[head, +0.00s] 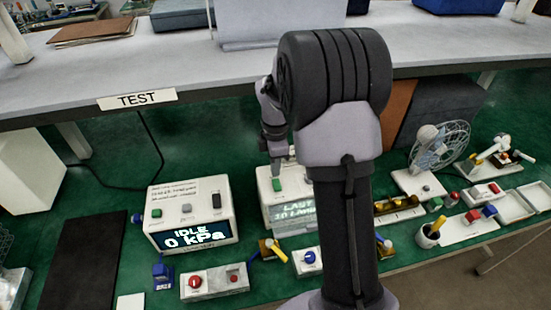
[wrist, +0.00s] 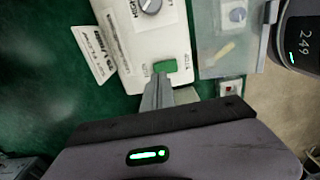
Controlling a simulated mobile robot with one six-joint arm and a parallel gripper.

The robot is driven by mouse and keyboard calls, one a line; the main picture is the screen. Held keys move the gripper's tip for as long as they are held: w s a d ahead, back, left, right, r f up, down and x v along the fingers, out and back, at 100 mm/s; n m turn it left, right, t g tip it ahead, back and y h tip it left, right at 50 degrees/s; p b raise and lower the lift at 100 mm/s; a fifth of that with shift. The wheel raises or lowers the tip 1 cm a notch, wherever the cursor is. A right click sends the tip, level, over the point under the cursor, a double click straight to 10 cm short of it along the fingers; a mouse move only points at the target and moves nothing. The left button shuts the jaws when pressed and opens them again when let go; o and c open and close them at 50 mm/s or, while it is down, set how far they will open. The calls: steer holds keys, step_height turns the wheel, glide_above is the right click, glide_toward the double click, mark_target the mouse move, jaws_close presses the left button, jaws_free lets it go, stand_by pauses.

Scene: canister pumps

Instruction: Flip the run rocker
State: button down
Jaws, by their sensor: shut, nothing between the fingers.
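A white box (head: 265,197) with a display, partly hidden by my arm, stands on the green mat. It has a green rocker-like switch (head: 277,184) on top. In the wrist view the white box (wrist: 141,48) shows the green switch (wrist: 165,66) at one end and a grey knob (wrist: 150,5) further along. My gripper (head: 280,158) is above the green switch. In the wrist view my gripper (wrist: 157,86) is shut and empty, its tips beside the switch; I cannot tell whether they touch. Small print by the switch is unreadable.
Another white box (head: 190,208) reading "IDLE 0 kPa" stands left, with green, grey and black controls. A small box with red knobs (head: 214,282) is in front. A fan (head: 440,145) and small parts are right. The grey shelf (head: 215,68) labelled TEST overhangs behind.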

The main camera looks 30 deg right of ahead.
mark_target(275, 181)
steer(key=shift+f+b, duration=0.45)
steer(key=shift+f, duration=1.2)
steer(key=shift+f, duration=0.15)
steer(key=shift+s+a+r, duration=0.2)
steer(key=shift+s+a, duration=0.05)
steer(key=shift+s, duration=0.45)
